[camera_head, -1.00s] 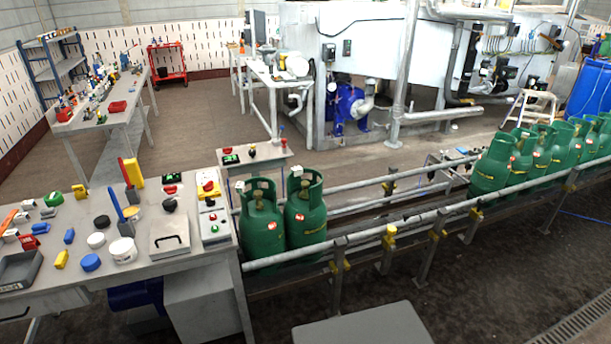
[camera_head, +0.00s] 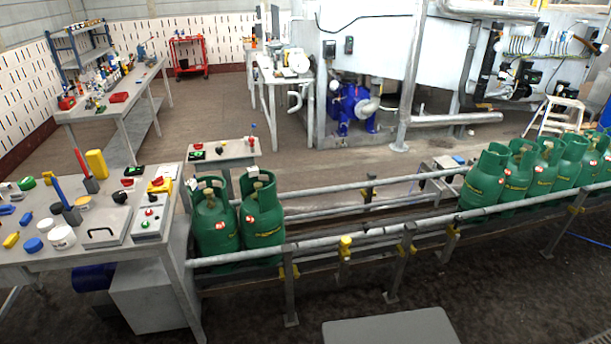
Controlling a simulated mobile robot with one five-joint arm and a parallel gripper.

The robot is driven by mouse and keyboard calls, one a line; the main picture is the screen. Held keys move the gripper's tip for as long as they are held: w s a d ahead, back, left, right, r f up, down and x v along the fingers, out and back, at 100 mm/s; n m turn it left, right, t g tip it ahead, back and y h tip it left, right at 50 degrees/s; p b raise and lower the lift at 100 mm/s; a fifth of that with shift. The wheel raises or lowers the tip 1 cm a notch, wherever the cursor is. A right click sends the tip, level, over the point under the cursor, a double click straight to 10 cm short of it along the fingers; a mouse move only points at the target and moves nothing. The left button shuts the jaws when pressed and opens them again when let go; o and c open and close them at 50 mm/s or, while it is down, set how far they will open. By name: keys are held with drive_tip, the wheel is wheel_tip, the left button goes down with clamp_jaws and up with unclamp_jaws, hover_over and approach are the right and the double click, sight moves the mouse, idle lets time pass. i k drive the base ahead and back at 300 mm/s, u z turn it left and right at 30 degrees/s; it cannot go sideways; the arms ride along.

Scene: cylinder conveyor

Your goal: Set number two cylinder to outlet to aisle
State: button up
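Two green gas cylinders with red-and-white labels stand upright close together on the left part of the conveyor: the left cylinder (camera_head: 214,232) and the right cylinder (camera_head: 262,225). Each has an open collar around its valve, with small white pieces at the top. A row of several similar cylinders (camera_head: 484,182) stands further along the conveyor at the right, with a clear stretch between the groups. I cannot read which cylinder is number two. A grey control box (camera_head: 150,222) with a red and a green button sits at the workbench edge. My gripper is not in view.
A cluttered workbench (camera_head: 105,262) stands left of the conveyor, close to the pair. The conveyor's front rail (camera_head: 375,236) runs along its near side on posts. A white step stool (camera_head: 553,117) stands behind at right.

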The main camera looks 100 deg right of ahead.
sight(261, 216)
drive_tip(key=k, duration=1)
drive_tip(key=z, duration=1.55)
drive_tip(key=i, duration=2)
